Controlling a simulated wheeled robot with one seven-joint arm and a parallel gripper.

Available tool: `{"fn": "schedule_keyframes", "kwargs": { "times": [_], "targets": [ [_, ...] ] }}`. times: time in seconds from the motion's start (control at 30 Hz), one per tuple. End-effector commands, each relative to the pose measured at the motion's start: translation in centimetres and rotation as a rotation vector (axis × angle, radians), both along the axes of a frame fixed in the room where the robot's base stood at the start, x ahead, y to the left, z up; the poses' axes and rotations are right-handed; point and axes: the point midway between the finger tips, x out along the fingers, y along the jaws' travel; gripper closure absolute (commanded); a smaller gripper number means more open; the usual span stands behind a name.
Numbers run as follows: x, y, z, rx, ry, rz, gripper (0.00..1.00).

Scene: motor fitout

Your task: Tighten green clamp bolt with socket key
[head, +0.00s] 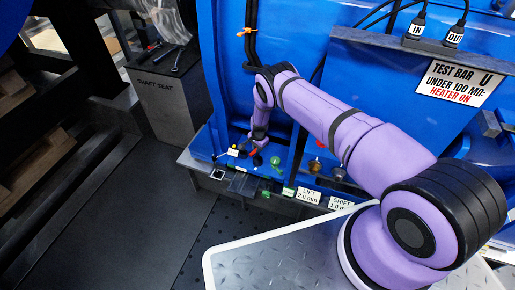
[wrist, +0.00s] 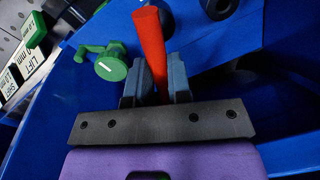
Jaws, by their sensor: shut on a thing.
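My gripper (wrist: 157,66) is shut on a red tapered handle (wrist: 149,32), which stands up between its two grey-blue fingers in the wrist view. Whether this handle belongs to the socket key I cannot tell; its lower end is hidden. A green round-headed piece with a white line and a side arm (wrist: 110,68), likely the green clamp bolt, is just left of the fingers, apart from them. In the head view my gripper (head: 254,148) is small at the blue housing's lower edge, and a green piece (head: 275,161) is right of it.
The blue motor housing (head: 225,75) rises close behind my gripper. Labels reading LIFT (head: 308,195) and SHIFT (head: 340,203) stand along the base edge. Dark round knobs (wrist: 219,8) are near the fingers at upper right. A grey block (head: 172,100) marked SHAFT SEAT holds tools at left.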

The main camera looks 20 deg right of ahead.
Motion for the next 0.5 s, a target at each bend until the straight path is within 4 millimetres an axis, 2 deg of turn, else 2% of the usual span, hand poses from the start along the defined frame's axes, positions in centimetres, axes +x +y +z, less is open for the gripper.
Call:
{"fn": "schedule_keyframes", "kwargs": {
  "times": [0.13, 0.5],
  "targets": [
    [0.09, 0.09, 0.06, -0.001, -0.002, -0.110, 1.00],
    [0.11, 0.12, 0.06, 0.000, -0.001, -0.171, 1.00]
  ]
}}
